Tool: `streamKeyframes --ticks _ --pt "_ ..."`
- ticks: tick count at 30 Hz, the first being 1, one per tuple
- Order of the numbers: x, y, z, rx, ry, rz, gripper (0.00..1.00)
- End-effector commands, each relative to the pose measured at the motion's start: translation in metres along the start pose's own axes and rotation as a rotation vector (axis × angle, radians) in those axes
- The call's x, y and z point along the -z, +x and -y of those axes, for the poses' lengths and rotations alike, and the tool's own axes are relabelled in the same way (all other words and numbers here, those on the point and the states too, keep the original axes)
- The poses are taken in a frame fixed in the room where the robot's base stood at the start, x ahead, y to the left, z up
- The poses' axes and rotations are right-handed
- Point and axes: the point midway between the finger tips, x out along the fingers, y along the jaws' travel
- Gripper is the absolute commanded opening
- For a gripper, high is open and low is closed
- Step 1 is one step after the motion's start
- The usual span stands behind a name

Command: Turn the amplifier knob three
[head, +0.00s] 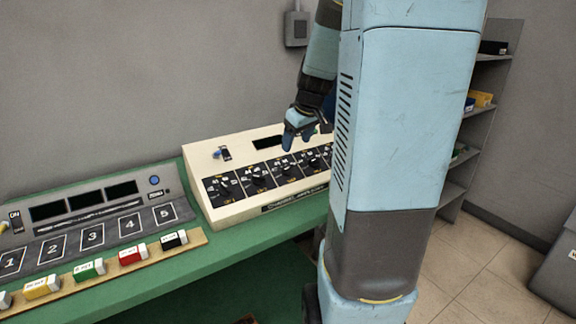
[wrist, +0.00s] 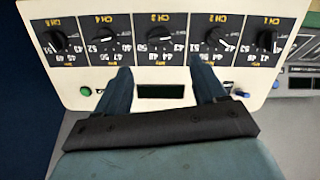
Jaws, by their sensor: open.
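The amplifier is a cream console (head: 235,150) with a row of black dial knobs on its sloped face. In the wrist view the panel appears upside down, with knob three (wrist: 160,41) at top centre between the CH 4 and CH 2 knobs. My gripper (head: 298,142) is above the back part of the amplifier. Its two blue fingers (wrist: 160,68) are spread apart and empty, pointing towards the panel on either side of knob three's line. I cannot tell the exact gap to the knob.
The CH 4 knob (wrist: 104,42) and CH 2 knob (wrist: 213,42) are close neighbours. A grey console (head: 90,215) with numbered pads and coloured blocks is to the left on the green bench (head: 225,250). My arm hides the amplifier's right end.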

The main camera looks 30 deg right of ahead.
Motion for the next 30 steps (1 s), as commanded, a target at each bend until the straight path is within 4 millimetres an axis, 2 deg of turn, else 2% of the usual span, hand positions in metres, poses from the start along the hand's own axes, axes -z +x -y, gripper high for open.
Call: streamKeyframes --ticks 9,18,24,30 --pt "-0.001 0.056 0.0 0.003 0.002 0.003 0.7" --pt "-0.001 0.098 0.0 0.002 0.001 0.002 0.7" --pt "-0.001 0.112 0.0 0.001 0.001 0.001 0.7" --pt "-0.001 0.115 0.0 0.0 0.002 0.0 0.7"
